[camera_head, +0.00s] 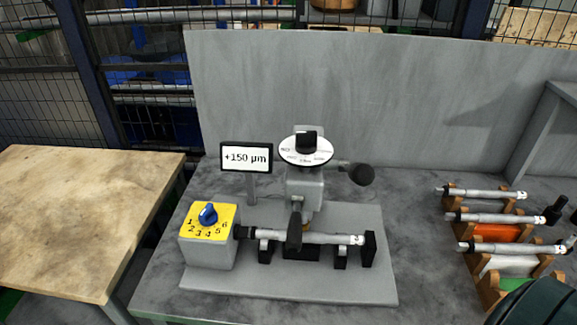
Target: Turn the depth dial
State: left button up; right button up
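A black knob (307,139) stands on a white round dial plate (291,158) on top of the grinder head (305,183); its print is too small to read. A blue knob (208,214) sits on a yellow plate (227,212) numbered 1 to 6, on a grey box (205,252) at the left. I cannot tell from print which is the depth dial. A display (246,157) reads +150 µm. A shaft (325,238) lies horizontally across black supports below the head. Neither gripper shows.
A black ball handle (363,175) sticks out right of the head. Several shafts lie in wooden racks (480,265) at the right. A dark green rounded thing (540,305) fills the lower right corner. A wooden table (85,220) stands left. The bench (420,225) between grinder and racks is clear.

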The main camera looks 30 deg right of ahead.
aim_at(305, 141)
jog(key=z, duration=2.2)
jog(key=k, duration=0.8)
